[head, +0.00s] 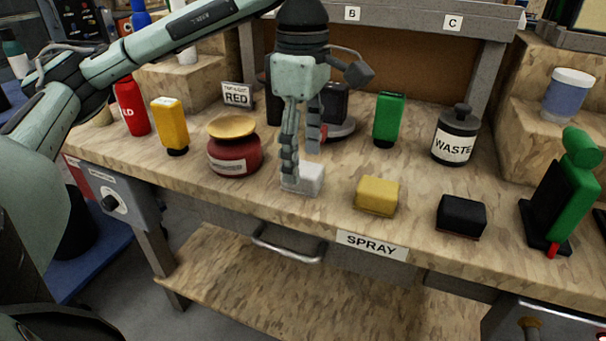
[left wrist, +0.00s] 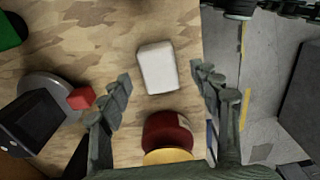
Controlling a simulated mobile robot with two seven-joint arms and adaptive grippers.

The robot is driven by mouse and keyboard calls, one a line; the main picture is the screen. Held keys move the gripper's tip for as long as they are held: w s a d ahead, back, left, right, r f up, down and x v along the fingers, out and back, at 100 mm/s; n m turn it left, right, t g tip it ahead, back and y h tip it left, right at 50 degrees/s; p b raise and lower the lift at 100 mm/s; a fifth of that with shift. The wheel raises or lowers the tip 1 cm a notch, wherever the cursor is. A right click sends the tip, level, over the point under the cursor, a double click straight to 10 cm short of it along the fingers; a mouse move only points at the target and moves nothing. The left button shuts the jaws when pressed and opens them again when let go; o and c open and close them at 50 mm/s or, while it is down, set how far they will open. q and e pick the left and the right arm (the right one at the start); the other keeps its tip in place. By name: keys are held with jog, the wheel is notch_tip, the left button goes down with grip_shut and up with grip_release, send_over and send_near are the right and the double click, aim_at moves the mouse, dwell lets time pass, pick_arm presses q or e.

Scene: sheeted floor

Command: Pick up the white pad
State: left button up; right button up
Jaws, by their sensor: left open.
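The white pad (head: 305,179) lies on the wood-patterned bench top near its front edge. It also shows in the left wrist view (left wrist: 158,68), whole and uncovered, beyond and between the fingertips. My left gripper (head: 304,160) comes down over the pad from above, with its fingers pointing downward and spread apart. In the head view one finger hides the pad's left part. In the left wrist view the gripper (left wrist: 165,82) is open and empty, and the pad is not between the fingers' inner faces. My right gripper is not in view.
A yellow pad (head: 377,196) and a black pad (head: 461,216) lie to the right. A dark red jar (head: 233,152) with a yellow top stands close on the left. A green bottle (head: 388,119) and a WASTE canister (head: 456,137) stand behind. The bench's front edge is close.

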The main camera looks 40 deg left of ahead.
aim_at(302, 167)
pick_arm(q)
notch_tip(302, 167, down, 3)
jog(key=shift+a+f, duration=0.1)
jog(key=shift+c, duration=0.5)
jog(key=c, duration=1.2)
